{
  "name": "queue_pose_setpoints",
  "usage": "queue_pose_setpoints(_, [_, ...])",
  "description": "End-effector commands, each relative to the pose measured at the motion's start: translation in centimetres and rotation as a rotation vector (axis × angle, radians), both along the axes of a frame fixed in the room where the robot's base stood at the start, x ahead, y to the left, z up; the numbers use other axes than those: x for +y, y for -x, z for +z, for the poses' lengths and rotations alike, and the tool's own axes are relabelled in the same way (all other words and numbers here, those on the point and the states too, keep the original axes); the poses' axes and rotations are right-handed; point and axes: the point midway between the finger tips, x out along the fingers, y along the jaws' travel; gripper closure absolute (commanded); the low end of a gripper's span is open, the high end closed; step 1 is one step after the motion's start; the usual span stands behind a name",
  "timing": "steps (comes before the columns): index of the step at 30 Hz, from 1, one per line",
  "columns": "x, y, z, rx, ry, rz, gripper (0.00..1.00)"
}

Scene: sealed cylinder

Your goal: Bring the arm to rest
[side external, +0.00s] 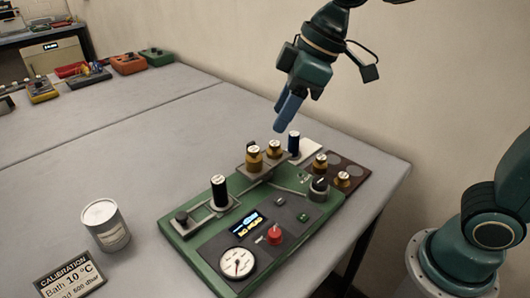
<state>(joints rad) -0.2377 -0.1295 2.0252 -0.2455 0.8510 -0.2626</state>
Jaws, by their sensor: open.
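My gripper (290,108) has blue fingers and hangs in the air above the back of the green panel. It points down and a little to the left, is open, and nothing shows between its fingers. The fingers overlap the wall and table in the picture, apart from the things below.
A brown holder (352,172) lies at the panel's right end. Several coloured boxes (128,64) sit at the far left. The table's middle left is clear.

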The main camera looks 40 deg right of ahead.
Motion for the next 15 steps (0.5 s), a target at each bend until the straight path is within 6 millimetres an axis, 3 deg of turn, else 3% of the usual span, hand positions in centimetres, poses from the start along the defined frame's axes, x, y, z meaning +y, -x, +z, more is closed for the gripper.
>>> queue_pose_setpoints(8, [-5.5, 5.3, 0.6, -0.024, -0.012, -0.242, 0.55])
queue_pose_setpoints(15, [-9.2, 10.0, -0.3, -0.042, -0.027, -0.447, 0.55])
